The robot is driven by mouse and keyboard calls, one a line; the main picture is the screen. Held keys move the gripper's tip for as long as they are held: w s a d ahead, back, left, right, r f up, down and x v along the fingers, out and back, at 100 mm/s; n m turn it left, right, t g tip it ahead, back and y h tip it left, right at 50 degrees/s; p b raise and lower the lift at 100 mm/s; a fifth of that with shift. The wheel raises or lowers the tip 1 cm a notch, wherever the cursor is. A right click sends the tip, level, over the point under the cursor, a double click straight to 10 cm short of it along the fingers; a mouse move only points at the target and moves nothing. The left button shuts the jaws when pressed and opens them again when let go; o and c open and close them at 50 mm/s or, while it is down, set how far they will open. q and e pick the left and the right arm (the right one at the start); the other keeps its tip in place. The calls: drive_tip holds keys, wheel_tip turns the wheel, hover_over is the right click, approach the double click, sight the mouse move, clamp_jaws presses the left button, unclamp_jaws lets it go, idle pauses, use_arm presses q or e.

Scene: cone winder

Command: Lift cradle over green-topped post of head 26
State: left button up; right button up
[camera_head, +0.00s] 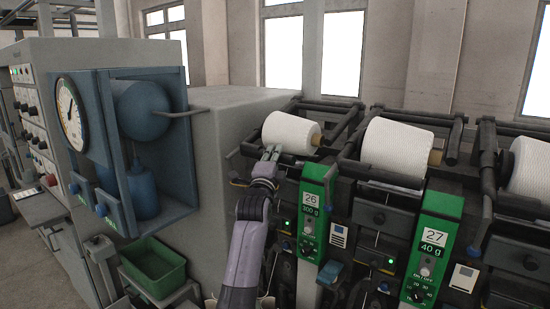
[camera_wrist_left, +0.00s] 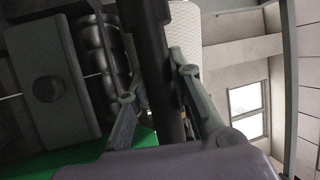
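The cradle of head 26 (camera_head: 318,140) is a dark bar frame around a white yarn package (camera_head: 291,132), left of the other heads. My left gripper (camera_head: 271,152) is at the front bar of this cradle, below the package. In the left wrist view, a dark bar (camera_wrist_left: 153,50) runs between the two fingers of my left gripper (camera_wrist_left: 160,90), which lean in close to it on both sides and look closed on it. The green-topped post cannot be made out. My right gripper is out of view.
Head 26's green panel (camera_head: 312,212) is below the cradle. Head 27, with its own package (camera_head: 394,148) and green panel (camera_head: 433,238), stands to the right. A grey cabinet (camera_head: 230,150) stands left of my left arm. A green bin (camera_head: 153,268) is at the lower left.

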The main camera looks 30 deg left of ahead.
use_arm(q)
clamp_jaws()
drive_tip(key=shift+f, duration=0.1)
